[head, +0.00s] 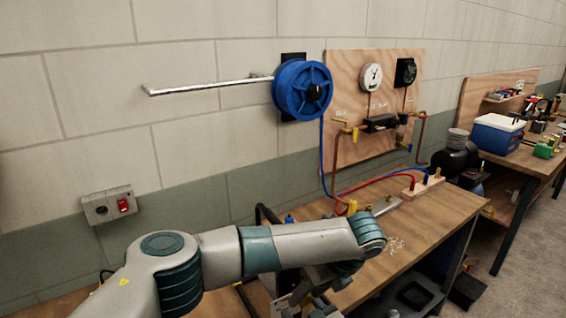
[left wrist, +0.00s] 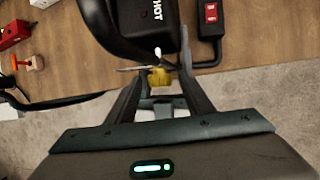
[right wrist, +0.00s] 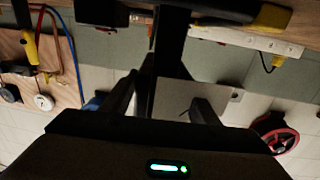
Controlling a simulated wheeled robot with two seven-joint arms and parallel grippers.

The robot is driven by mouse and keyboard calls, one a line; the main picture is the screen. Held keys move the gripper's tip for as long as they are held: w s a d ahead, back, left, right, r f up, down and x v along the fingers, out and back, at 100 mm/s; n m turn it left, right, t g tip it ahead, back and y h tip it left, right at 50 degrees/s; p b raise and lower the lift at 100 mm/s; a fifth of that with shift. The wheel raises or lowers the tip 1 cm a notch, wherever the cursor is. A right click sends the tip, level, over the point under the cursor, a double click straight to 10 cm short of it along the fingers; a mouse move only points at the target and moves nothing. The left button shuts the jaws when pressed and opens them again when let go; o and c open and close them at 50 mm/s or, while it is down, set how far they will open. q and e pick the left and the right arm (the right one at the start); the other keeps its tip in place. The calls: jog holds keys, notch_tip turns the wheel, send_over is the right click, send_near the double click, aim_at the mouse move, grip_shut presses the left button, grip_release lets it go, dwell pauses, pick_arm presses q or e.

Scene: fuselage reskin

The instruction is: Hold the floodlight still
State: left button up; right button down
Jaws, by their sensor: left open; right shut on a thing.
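A black body lettered "HOT" (left wrist: 150,14), which looks like the floodlight, is at the top of the left wrist view with a curved black tube beside it. My left gripper (left wrist: 158,72) is open just in front of it, with a small yellow piece (left wrist: 160,78) between or just beyond its fingers. I cannot tell whether they touch. My right gripper (right wrist: 165,82) is shut on a dark upright bar (right wrist: 172,45); I cannot tell which part it is. In the head view my left gripper (head: 315,288) is low over the bench, and the floodlight is mostly hidden behind the arm.
The wooden bench (head: 430,225) carries a red-and-blue hose run. A blue reel (head: 302,90) and a plywood gauge board (head: 345,130) are on the wall. A black box with a red switch (left wrist: 210,14) lies beside the floodlight. A blue cooler (head: 497,132) stands farther right.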

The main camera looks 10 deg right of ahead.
pick_arm(q)
jog(key=v, duration=1.1)
jog(key=w+d+r+n+t+h, duration=0.15)
jog(key=w+n+h, duration=0.25)
jog(key=w, duration=0.7)
jog(key=w+a+r+n+t+h, duration=0.1)
jog(key=w+a+r+t, duration=0.1)
jog(key=w+r, duration=0.5)
jog(key=w+a+r+n+t+h, duration=0.1)
jog(key=w+a+r+t+h, duration=0.1)
jog(key=w+r, duration=0.5)
jog(key=shift+w+a+r+n, duration=0.35)
jog(key=shift+w+a, duration=0.15)
jog(key=shift+w, duration=0.3)
